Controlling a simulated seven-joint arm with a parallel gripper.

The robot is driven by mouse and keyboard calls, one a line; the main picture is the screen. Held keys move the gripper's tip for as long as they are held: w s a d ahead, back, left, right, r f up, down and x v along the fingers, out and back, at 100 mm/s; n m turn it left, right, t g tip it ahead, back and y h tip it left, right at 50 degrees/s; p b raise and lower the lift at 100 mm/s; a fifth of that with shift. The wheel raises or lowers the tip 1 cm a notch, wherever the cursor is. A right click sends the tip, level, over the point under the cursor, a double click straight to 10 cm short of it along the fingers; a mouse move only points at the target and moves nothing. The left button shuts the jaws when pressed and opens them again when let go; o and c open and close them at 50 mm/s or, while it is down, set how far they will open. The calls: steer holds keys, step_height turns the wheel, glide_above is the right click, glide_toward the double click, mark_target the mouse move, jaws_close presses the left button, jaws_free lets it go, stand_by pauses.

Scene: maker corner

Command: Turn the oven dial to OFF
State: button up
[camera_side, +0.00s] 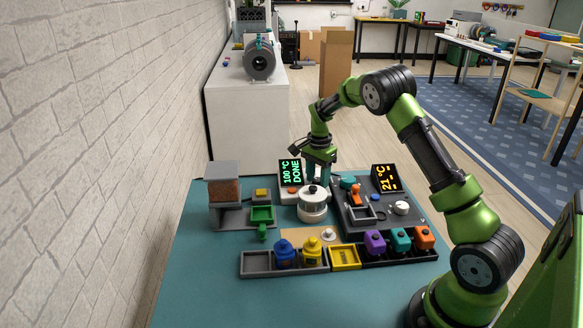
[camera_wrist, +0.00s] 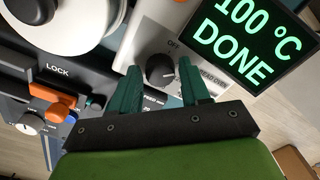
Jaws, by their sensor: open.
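The oven dial (camera_wrist: 160,71) is a small dark round knob on a pale panel in the wrist view. The word OFF is printed above it, and a partly covered label that seems to read BREAD OVEN is to its right. The oven's display (camera_wrist: 250,42) reads 100 °C DONE in green; it also shows in the side view (camera_side: 290,172). My gripper (camera_wrist: 159,66) is open, with one green finger on each side of the dial. I cannot tell whether the fingers touch it. In the side view my gripper (camera_side: 318,176) hides the dial.
A white round vessel (camera_side: 313,207) stands close in front of my gripper. To the right is a dark unit with an orange lever (camera_side: 356,194) and a 21 °C display (camera_side: 386,178). A dark rack (camera_side: 257,262) with several colored pieces lies along the front.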

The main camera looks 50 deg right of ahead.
steer(key=c, duration=0.8)
steer(key=shift+o, duration=0.2)
steer(key=shift+n, duration=0.3)
steer(key=n, duration=0.4)
steer(key=shift+r, duration=0.1)
steer(key=n, duration=0.5)
steer(key=shift+n, duration=0.3)
steer(key=o, duration=0.8)
steer(key=shift+c, duration=0.2)
